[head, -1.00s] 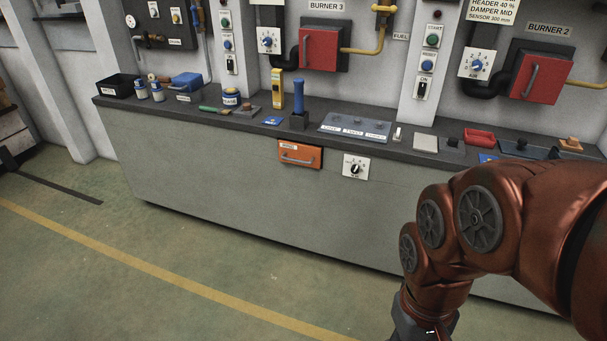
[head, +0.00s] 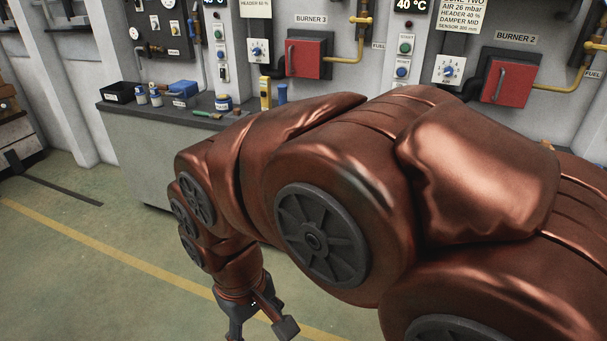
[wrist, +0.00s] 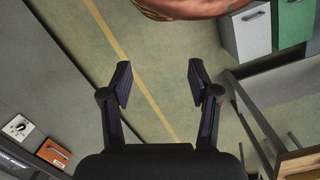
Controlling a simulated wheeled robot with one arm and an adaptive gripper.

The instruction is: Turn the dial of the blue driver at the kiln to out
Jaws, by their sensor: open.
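A blue tool-like thing (head: 182,87) lies at the left part of the dark bench top, beside a small white label. It may be the blue driver, but it is too small to make out a dial on it. My gripper (head: 260,322) hangs low over the floor in front of the bench, well apart from it. In the wrist view my gripper (wrist: 158,80) is open and empty, its two fingers spread over the floor. My arm hides the middle and right of the bench in the head view.
A black bin (head: 119,93), small bottles and a yellow tool (head: 265,94) stand on the bench. Red burner boxes (head: 305,58) hang behind. Floor at left is clear.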

